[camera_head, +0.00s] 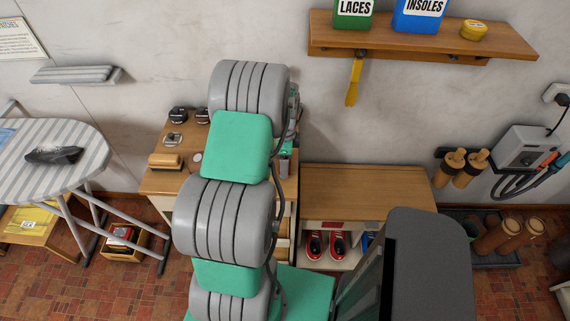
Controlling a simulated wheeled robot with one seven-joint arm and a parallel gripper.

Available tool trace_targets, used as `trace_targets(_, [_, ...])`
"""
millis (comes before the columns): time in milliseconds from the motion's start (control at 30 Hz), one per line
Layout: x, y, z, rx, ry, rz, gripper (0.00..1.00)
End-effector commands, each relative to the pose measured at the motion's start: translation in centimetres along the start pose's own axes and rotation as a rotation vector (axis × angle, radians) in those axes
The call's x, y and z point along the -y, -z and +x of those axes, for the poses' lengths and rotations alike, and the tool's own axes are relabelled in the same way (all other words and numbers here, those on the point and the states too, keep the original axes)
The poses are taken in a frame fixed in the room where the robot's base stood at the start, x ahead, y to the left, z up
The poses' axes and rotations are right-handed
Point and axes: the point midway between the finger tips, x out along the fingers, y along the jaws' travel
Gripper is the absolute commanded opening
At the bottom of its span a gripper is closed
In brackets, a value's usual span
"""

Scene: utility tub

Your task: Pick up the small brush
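A brush (166,161) with a tan wooden back and a paler lower part lies on the left part of a wooden worktop (152,185), near its left edge. It is the only brush I can make out there, so I cannot compare its size with another. My grey and green arm rises in front of the worktop and covers much of its middle and right. My gripper is hidden behind the arm, so its fingers and anything between them do not show.
Dark round tins (178,115) and a small metallic-topped item (173,139) stand behind the brush. A striped ironing board (40,180) with a dark shoe (54,155) is at left. A lower wooden bench (365,190) with red shoes (337,245) stands right. A wall shelf (420,38) hangs above.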

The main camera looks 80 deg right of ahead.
Motion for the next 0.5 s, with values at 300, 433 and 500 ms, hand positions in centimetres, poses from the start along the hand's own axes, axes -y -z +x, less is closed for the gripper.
trace_targets(300, [0.1, 0.0, -0.1, 0.0, 0.002, 0.0, 0.33])
trace_targets(433, [0.1, 0.0, -0.9, 0.0, 0.003, 0.0, 0.33])
trace_targets(500, [0.2, 0.0, -1.8, -0.001, 0.004, 0.0, 0.33])
